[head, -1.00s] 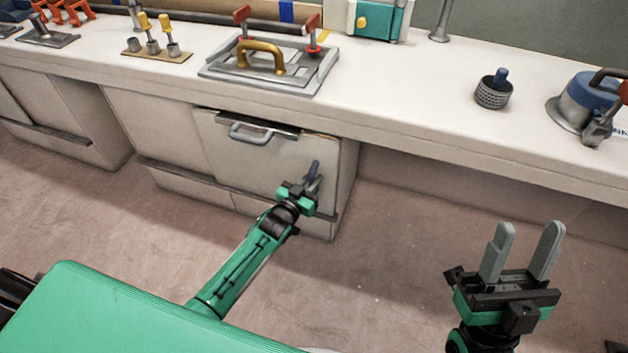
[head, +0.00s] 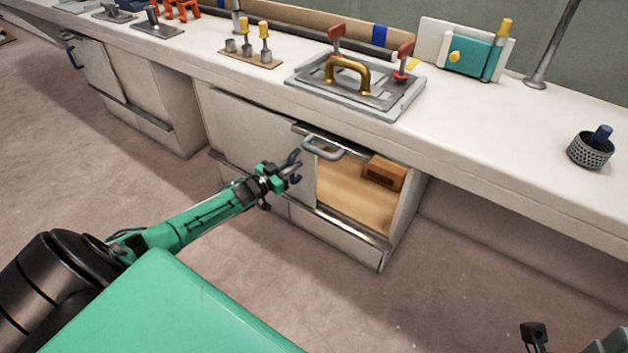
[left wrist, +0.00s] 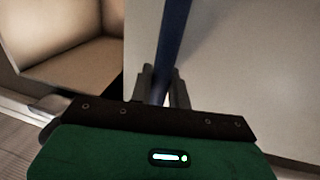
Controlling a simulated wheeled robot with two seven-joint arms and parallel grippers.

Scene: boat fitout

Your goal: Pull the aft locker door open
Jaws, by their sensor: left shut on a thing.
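The aft locker door (head: 307,190) is a pale panel under the bench. It stands partly open, leaving the right part of the locker uncovered. The wood-coloured locker inside (head: 350,200) shows in the head view and at upper left in the left wrist view (left wrist: 65,50). My left gripper (head: 293,168) is at the door, shut on its blue handle (left wrist: 173,45). The handle runs between the fingers in the left wrist view, with the pale door face to its right. Only small parts of my right gripper show at the lower right edge; its jaws cannot be judged.
A brown box (head: 383,172) sits inside the locker. A grey bar handle (head: 325,148) juts out above the opening. The white bench top (head: 480,115) overhangs the locker and carries a plate with a brass handle (head: 348,72). The floor before the locker is clear.

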